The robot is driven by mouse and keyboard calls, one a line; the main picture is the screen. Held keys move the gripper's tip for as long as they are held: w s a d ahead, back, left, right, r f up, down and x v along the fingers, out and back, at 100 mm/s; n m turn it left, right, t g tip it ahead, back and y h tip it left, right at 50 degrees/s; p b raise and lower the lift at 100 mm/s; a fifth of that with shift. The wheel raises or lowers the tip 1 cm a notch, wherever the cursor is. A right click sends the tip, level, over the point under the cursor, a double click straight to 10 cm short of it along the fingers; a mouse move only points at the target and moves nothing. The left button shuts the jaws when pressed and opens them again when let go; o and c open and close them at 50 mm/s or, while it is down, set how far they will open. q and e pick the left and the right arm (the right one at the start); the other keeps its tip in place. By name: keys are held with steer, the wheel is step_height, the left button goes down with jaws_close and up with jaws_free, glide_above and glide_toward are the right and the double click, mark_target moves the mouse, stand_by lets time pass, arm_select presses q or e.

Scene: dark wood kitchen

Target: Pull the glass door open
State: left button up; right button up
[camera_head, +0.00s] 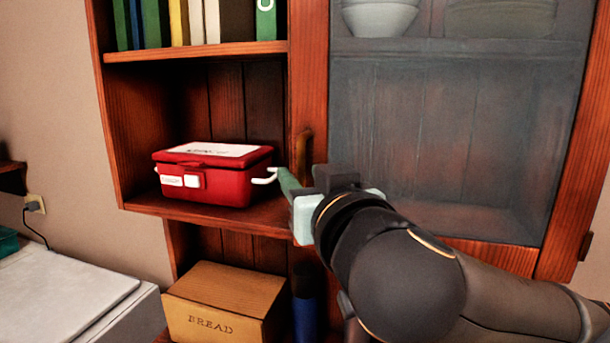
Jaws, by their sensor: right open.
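The glass door (455,130) fills the right of the head view. It has a reddish wood frame and a greyish pane, and it looks closed. A brown upright handle (304,150) is on the left part of its frame. My right gripper (300,179) is open at the lower end of the handle, with a pale green finger to the left. I cannot tell whether it touches the handle, whose lower end is partly hidden. My arm covers the door's lower left corner. My left gripper is not in view.
A red box (225,188) with a white side handle sits on the open shelf left of my gripper, very close to its finger. Books (180,22) stand above. A bread box (222,305) and a blue cylinder (305,315) are below. A white counter unit (70,290) is lower left.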

jaws_close()
stand_by(1.3)
